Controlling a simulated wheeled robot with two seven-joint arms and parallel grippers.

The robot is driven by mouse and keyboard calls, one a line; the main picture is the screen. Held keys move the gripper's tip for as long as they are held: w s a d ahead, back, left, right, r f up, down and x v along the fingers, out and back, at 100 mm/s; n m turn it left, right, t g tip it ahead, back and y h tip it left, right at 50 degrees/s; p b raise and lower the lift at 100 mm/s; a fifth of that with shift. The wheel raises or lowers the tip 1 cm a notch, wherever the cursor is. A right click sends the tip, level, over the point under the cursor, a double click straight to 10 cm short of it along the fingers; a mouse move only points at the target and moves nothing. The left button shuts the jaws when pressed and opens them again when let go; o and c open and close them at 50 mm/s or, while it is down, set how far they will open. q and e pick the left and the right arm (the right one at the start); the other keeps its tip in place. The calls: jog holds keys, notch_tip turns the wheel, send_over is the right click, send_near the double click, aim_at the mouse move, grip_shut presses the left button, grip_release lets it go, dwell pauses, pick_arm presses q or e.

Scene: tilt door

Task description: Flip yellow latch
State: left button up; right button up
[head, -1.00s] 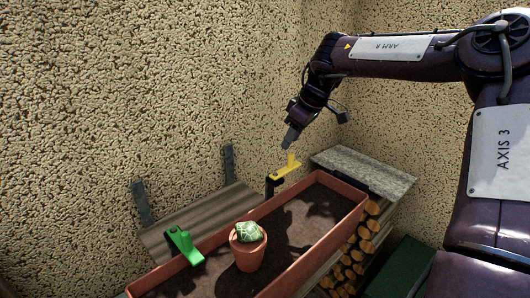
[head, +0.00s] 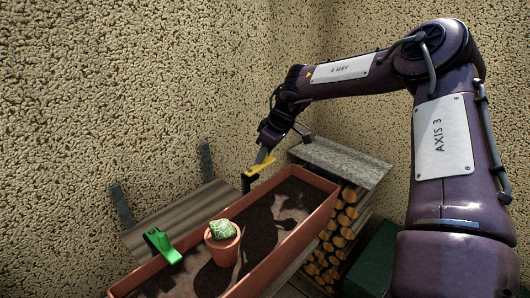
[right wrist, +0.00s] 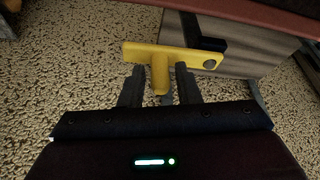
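The yellow latch (head: 260,172) sits on a dark bracket at the back edge of the planter, near the wall. It is a flat bar with a short peg standing out from it. My right gripper (head: 262,156) is at the latch, coming from above. In the right wrist view the latch (right wrist: 174,55) lies across the fingertips, and its peg is between the two fingers of my right gripper (right wrist: 160,76). The fingers are apart, with a gap on each side of the peg. A green latch (head: 161,245) is at the left. My left gripper is out of view.
A terracotta planter (head: 318,208) filled with soil holds a small pot (head: 224,248) with a green plant. A grey-topped stack of logs (head: 345,160) stands to the right. A wooden board (head: 185,215) with two metal uprights lies behind, near the rough wall.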

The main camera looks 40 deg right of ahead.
jog(key=c, duration=0.5)
grip_shut()
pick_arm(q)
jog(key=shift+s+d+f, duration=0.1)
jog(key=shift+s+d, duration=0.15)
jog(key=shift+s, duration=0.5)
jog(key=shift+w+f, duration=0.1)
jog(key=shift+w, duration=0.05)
